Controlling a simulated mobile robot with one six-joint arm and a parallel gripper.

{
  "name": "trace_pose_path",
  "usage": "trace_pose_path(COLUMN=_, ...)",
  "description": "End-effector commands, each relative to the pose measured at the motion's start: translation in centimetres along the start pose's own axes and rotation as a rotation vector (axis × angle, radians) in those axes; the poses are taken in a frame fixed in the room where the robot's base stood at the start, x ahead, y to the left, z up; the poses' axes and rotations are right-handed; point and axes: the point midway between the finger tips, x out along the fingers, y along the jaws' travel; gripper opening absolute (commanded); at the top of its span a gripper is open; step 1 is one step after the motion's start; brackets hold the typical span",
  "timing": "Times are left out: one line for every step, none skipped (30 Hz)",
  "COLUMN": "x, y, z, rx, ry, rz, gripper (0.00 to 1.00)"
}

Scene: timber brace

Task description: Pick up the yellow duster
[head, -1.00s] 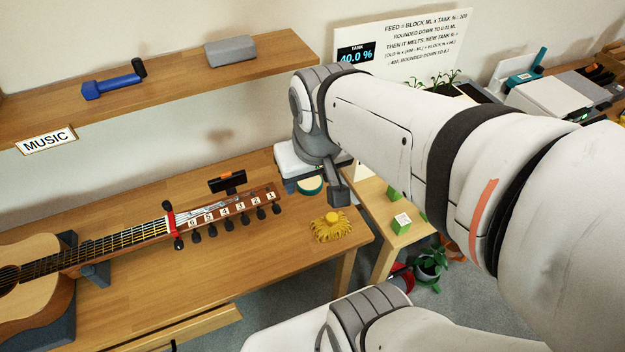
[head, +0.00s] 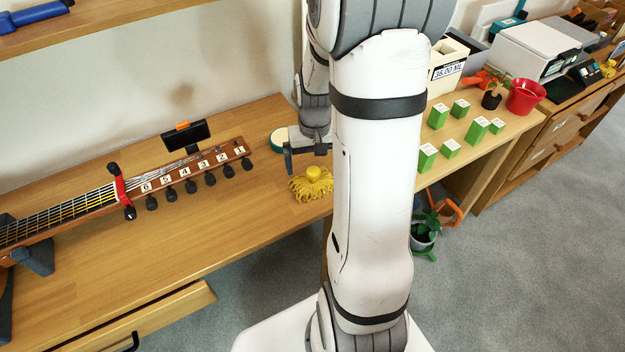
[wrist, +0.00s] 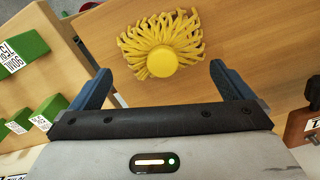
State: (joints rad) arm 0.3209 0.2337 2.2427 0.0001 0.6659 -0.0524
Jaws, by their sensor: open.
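The yellow duster (head: 312,187) lies on the wooden table near its right end, with a mop of strands and a round yellow knob on top. In the wrist view, the duster (wrist: 162,42) shows ahead of the fingers, its knob between the fingertips' lines and its strands spread away from me. My gripper (head: 304,160) hangs just behind and above the duster in the head view. Its two blue-grey fingers are apart and empty in the wrist view (wrist: 160,72). I see no contact with the duster.
A guitar neck (head: 190,175) with numbered pegs lies left of the duster. A round green-rimmed pad (head: 279,140) sits behind it. Several green blocks (head: 427,157) stand on the side table to the right. Bare tabletop (head: 220,225) lies in front.

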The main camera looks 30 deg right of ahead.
Motion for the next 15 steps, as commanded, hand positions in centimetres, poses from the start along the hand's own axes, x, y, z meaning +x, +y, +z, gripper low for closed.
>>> trace_pose_path(x=0.7, y=-0.1, z=0.1, rx=-0.001, ry=-0.002, rz=0.0, gripper=1.0)
trace_pose_path(x=1.0, y=-0.1, z=0.1, rx=-0.001, ry=-0.003, rz=0.0, gripper=1.0)
trace_pose_path(x=1.4, y=-0.1, z=0.1, rx=-0.001, ry=-0.004, rz=0.0, gripper=1.0)
trace_pose_path(x=1.8, y=-0.2, z=0.2, rx=-0.002, ry=-0.003, rz=0.0, gripper=1.0)
trace_pose_path(x=2.3, y=-0.2, z=0.2, rx=-0.002, ry=-0.003, rz=0.0, gripper=1.0)
trace_pose_path(x=3.0, y=-0.3, z=0.2, rx=-0.002, ry=-0.004, rz=0.0, gripper=1.0)
trace_pose_path(x=3.5, y=-0.4, z=0.3, rx=-0.003, ry=-0.004, rz=0.0, gripper=1.0)
trace_pose_path(x=3.9, y=-0.5, z=0.3, rx=-0.003, ry=-0.004, rz=0.0, gripper=1.0)
trace_pose_path(x=4.5, y=-0.4, z=0.3, rx=-0.002, ry=-0.003, rz=0.0, gripper=1.0)
trace_pose_path(x=4.8, y=-0.4, z=0.3, rx=-0.002, ry=-0.003, rz=0.001, gripper=1.0)
trace_pose_path(x=5.1, y=-0.4, z=0.3, rx=-0.002, ry=-0.002, rz=0.001, gripper=1.0)
trace_pose_path(x=5.4, y=-0.4, z=0.3, rx=-0.002, ry=0.0, rz=0.001, gripper=1.0)
trace_pose_path(x=5.6, y=-0.4, z=0.3, rx=-0.002, ry=0.0, rz=0.002, gripper=1.0)
trace_pose_path(x=5.7, y=-0.4, z=0.3, rx=-0.002, ry=0.0, rz=0.002, gripper=1.0)
trace_pose_path(x=5.8, y=-0.4, z=0.3, rx=-0.002, ry=0.0, rz=0.002, gripper=1.0)
